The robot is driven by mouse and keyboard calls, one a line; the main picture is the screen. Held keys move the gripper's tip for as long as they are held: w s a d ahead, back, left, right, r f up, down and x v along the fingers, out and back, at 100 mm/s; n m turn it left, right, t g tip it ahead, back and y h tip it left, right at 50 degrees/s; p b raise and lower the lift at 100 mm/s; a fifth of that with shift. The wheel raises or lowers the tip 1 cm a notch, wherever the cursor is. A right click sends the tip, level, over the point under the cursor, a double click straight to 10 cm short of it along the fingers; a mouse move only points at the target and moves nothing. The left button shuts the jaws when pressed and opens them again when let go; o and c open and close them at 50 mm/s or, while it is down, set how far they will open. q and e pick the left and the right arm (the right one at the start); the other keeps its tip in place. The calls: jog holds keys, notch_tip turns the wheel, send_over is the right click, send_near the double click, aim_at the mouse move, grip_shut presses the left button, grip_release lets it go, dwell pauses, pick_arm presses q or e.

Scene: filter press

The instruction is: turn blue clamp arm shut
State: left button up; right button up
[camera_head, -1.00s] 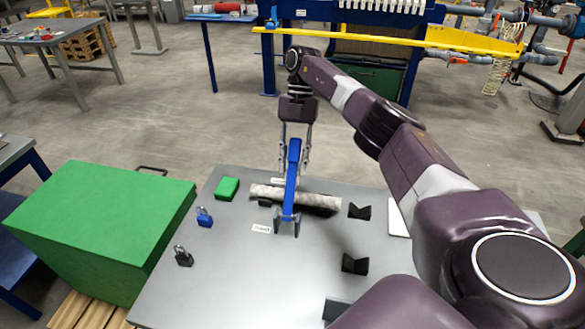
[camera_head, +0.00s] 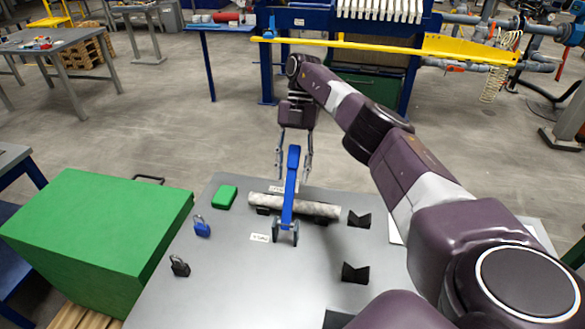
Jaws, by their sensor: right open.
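The blue clamp arm (camera_head: 290,190) stands raised and tilted from its bracket on the grey table (camera_head: 215,275). Its lower end is at the bracket, and its upper end points away toward the far edge. It crosses in front of a whitish roll (camera_head: 318,207) lying in dark supports. My right gripper (camera_head: 294,176) hangs fingers down at the far side of the arm's upper end. It is open, with one finger on each side of the blue arm in the picture. I cannot tell whether a finger touches it. My left gripper is not in view.
A blue padlock (camera_head: 202,229), a dark padlock (camera_head: 180,267) and a green block (camera_head: 226,196) are on the table's left part. Black V-blocks (camera_head: 359,219) stand on the right. A large green box (camera_head: 95,230) adjoins the table on the left.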

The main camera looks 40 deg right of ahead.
jog(key=shift+r, duration=5)
jog(key=shift+c, duration=0.3)
